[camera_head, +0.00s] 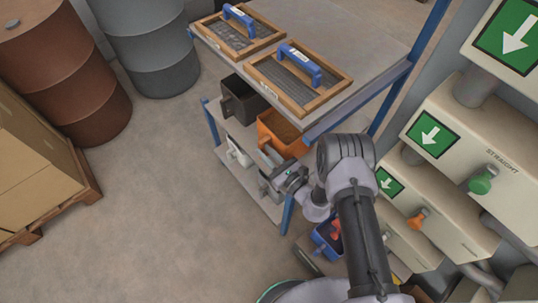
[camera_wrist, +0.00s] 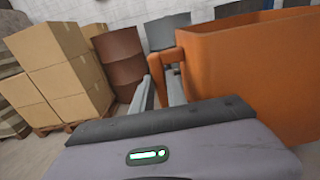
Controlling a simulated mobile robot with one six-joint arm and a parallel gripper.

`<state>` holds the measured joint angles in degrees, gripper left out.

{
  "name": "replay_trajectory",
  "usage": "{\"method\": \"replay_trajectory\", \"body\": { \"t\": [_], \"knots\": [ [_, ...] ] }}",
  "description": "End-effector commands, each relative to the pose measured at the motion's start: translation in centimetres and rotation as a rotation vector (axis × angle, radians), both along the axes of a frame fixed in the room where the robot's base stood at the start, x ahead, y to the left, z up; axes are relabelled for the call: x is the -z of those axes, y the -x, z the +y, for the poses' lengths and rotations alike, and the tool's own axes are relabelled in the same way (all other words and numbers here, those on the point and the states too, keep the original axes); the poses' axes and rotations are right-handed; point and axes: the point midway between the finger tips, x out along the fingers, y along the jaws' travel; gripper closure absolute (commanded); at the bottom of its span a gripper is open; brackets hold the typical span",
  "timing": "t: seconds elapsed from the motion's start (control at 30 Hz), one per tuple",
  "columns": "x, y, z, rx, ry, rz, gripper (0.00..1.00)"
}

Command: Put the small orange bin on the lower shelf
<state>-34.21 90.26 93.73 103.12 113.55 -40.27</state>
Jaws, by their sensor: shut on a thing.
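The small orange bin (camera_head: 279,128) is under the cart's worktop, at the lower shelf (camera_head: 239,168), beside a dark bin. Whether its base touches the shelf is hidden. My gripper (camera_head: 272,160) reaches in from the front right and is at the bin's near side. In the wrist view the orange bin (camera_wrist: 250,85) fills the right side, upright, with a handle bracket on its left side. My gripper's fingers (camera_wrist: 164,78) are shut on that handle.
A dark bin (camera_head: 241,100) stands left of the orange bin. The worktop (camera_head: 345,38) above carries two framed screens with blue handles. A blue post (camera_head: 287,213) is close to my arm. A blue bin (camera_head: 326,240) sits below right. Open floor lies left.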

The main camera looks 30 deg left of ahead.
Motion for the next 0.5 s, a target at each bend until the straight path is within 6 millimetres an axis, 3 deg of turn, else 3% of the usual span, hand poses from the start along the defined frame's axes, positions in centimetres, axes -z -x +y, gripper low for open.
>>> {"method": "replay_trajectory", "body": {
  "t": [0.2,0.33,0.5],
  "knots": [
    [0.7,-2.3,0.5,-0.001,0.0,-0.002,1.0],
    [3.8,-2.0,0.5,-0.001,0.0,0.0,1.0],
    [3.6,-2.1,0.5,-0.001,-0.001,-0.001,1.0]
  ]
}}
